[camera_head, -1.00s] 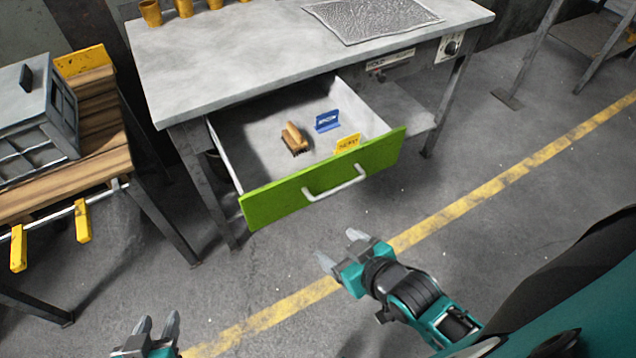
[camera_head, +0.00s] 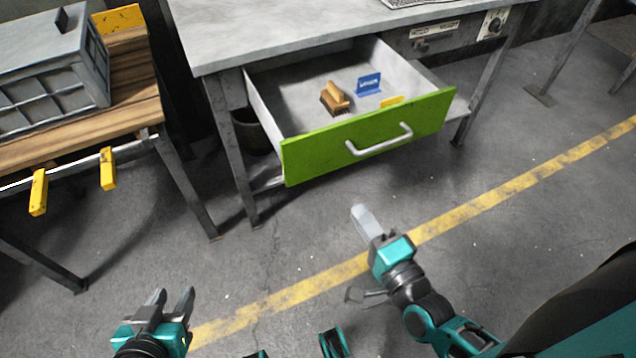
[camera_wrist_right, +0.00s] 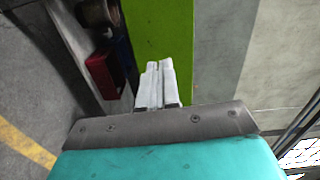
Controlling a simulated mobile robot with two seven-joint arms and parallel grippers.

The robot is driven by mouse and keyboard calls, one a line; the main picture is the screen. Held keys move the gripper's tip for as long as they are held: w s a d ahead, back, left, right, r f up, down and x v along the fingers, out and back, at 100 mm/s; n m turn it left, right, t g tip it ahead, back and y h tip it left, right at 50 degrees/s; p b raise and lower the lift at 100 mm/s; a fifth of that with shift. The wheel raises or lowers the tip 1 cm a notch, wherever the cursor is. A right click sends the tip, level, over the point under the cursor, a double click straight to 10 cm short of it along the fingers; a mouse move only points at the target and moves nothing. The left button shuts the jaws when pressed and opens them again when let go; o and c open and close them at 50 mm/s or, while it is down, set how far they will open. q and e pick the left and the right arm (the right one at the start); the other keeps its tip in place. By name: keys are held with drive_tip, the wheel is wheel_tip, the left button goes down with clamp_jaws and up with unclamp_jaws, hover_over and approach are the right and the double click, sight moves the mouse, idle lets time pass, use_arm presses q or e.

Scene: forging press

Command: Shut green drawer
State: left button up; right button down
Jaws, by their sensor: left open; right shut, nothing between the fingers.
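The green drawer (camera_head: 368,136) is pulled out from under the grey table. Its silver bar handle (camera_head: 380,140) is on the front panel. In the drawer lie a wooden brush (camera_head: 335,97), a blue piece (camera_head: 369,84) and a yellow piece (camera_head: 391,102), mostly hidden by the front. My right gripper (camera_head: 364,220) is shut and empty, below and in front of the drawer front, apart from it in the head view. In the right wrist view its fingers (camera_wrist_right: 160,82) point toward the green panel (camera_wrist_right: 162,45). My left gripper (camera_head: 170,300) is open and empty, low at the left.
The grey table (camera_head: 290,35) stands over the drawer. A wooden bench (camera_head: 80,125) with a grey metal box (camera_head: 40,80) and yellow clamps (camera_head: 108,168) is at the left. A yellow floor line (camera_head: 490,195) crosses the open floor.

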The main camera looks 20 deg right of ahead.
drive_tip(key=b, duration=0.2)
approach(323, 154)
drive_tip(key=shift+m, duration=0.4)
drive_tip(key=w, duration=0.5)
drive_tip(key=shift+w+a+f, duration=0.15)
drive_tip(key=shift+w+a, duration=0.15)
drive_tip(key=shift+w, duration=0.65)
drive_tip(key=shift+w, duration=0.1)
